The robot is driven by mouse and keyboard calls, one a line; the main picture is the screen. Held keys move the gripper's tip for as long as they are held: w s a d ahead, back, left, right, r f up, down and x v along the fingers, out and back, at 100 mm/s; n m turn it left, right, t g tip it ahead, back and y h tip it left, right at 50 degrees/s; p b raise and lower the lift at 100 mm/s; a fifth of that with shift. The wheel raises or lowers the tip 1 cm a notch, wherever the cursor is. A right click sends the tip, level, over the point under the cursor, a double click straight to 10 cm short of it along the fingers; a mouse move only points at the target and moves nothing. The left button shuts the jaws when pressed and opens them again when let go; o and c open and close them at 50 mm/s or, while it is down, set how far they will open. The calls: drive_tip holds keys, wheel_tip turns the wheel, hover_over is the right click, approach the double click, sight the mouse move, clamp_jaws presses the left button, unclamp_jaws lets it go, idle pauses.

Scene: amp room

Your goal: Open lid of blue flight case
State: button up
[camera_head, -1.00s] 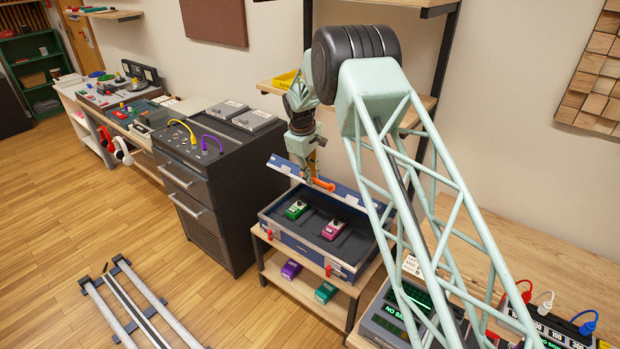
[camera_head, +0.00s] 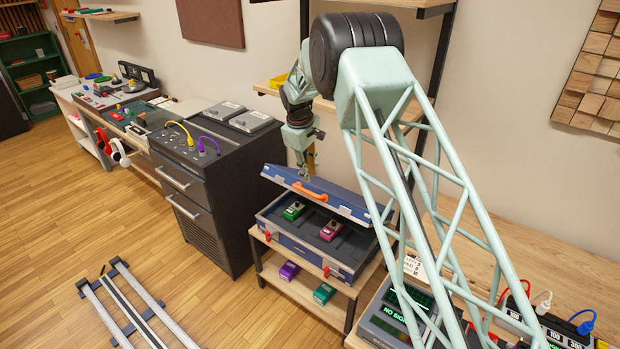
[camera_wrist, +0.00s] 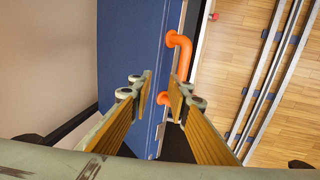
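The blue flight case (camera_head: 310,245) stands on a wooden shelf with its lid (camera_head: 335,198) raised partway, tilted over the open base. An orange handle (camera_head: 310,192) is on the lid's front edge. A green pedal (camera_head: 294,211) and a pink pedal (camera_head: 331,230) show inside the base. My gripper (camera_head: 308,174) is just above the lid near the handle. In the wrist view my gripper (camera_wrist: 161,82) has its fingers apart, with the lid (camera_wrist: 135,45) beneath. The handle (camera_wrist: 184,60) lies beyond the right finger, which partly hides it, and is not clamped.
A black cabinet (camera_head: 215,180) stands left of the case. A purple pedal (camera_head: 289,270) and a green pedal (camera_head: 324,293) sit on the shelf below. A wooden shelf and its black upright (camera_head: 438,85) are behind. Floor rails (camera_head: 130,305) lie in front.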

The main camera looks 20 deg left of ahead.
wheel_tip(320, 180, up, 8)
drive_tip(key=s, duration=0.1)
drive_tip(key=shift+s, duration=0.25)
drive_tip(key=shift+a+r, duration=0.1)
idle(0.3)
